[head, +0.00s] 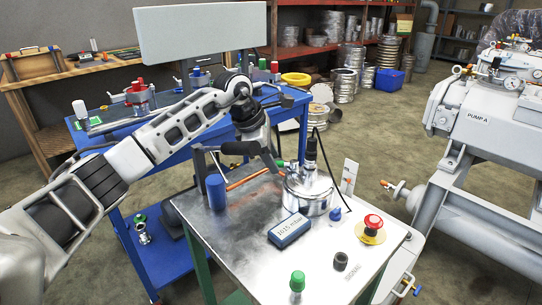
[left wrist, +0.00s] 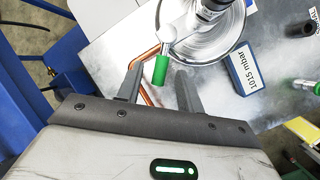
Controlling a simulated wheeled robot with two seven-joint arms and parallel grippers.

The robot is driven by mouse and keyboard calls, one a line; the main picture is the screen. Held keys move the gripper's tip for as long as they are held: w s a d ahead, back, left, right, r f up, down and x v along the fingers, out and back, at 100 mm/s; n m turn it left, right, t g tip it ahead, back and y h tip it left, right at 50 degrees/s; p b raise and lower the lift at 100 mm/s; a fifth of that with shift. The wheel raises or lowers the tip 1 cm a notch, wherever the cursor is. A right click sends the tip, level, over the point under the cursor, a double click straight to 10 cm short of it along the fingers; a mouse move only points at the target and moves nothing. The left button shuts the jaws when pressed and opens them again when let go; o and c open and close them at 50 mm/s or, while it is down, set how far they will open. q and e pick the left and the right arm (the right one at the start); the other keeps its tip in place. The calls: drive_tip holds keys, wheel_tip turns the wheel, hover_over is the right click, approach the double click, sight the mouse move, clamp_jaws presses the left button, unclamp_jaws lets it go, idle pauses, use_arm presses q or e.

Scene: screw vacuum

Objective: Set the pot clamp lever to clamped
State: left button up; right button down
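The metal pot (head: 308,190) stands on the steel-topped cart (head: 245,245). A short lever with a green grip (head: 280,163) sticks out from the pot's edge, on the side towards my left gripper (head: 270,166); I take it for the clamp lever. In the left wrist view, the green grip (left wrist: 161,69) shows at the mouth of my left gripper (left wrist: 160,90), between the lines of its two spread fingers. The fingers are open, and I see no contact with the grip. The pot's round rim (left wrist: 220,45) is just beyond. My right gripper is not in view.
A blue block labelled 1015 mbar (head: 290,230), a red button (head: 373,222), a green knob (head: 297,281) and a blue cylinder (head: 216,192) are on or at the cart. A copper pipe (left wrist: 146,95) runs beneath my left fingers. Pump A (head: 490,125) stands to the right.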

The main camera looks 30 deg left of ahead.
use_arm(q)
drive_tip(key=shift+c, duration=0.4)
clamp_jaws()
drive_tip(key=shift+s, duration=0.1)
drive_tip(key=shift+s+d+n+t+y, duration=0.15)
drive_tip(key=shift+s+d+n+y, duration=0.35)
drive_tip(key=shift+n, duration=0.9)
drive_tip(key=shift+s+d+n+t+y, duration=0.2)
drive_tip(key=shift+d+n+y, duration=0.45)
drive_tip(key=shift+n, duration=0.75)
drive_tip(key=shift+s+d+n+t+y, duration=0.15)
drive_tip(key=shift+s+d+n+y, duration=0.3)
drive_tip(key=shift+n, duration=0.95)
drive_tip(key=shift+w, duration=0.15)
